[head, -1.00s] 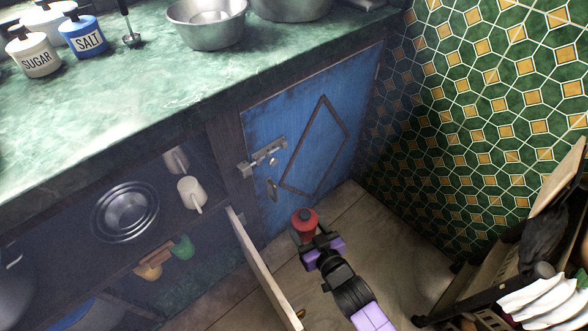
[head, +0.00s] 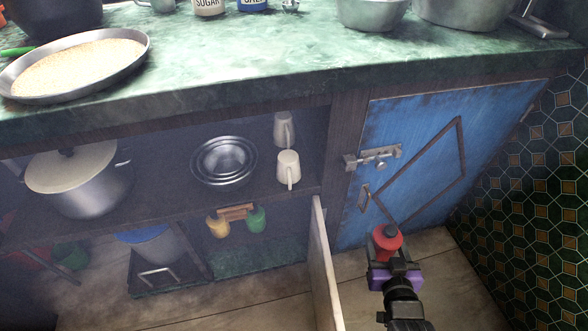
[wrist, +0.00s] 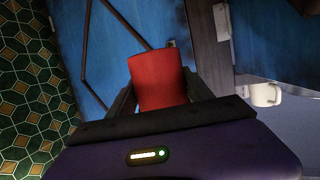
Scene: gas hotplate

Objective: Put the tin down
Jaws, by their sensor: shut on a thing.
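In the wrist view the red tin (wrist: 158,80) stands between the two dark fingers of my gripper (wrist: 160,98). The tin's lower end and what is under it are hidden, so I cannot tell whether it touches anything.
The blue door (head: 430,160) with its bolt is behind the tin. An open wooden door (head: 324,265) stands just left of my gripper. The shelf holds white mugs (head: 288,168), metal bowls (head: 224,160) and a pot (head: 80,182). The green counter (head: 270,50) is above.

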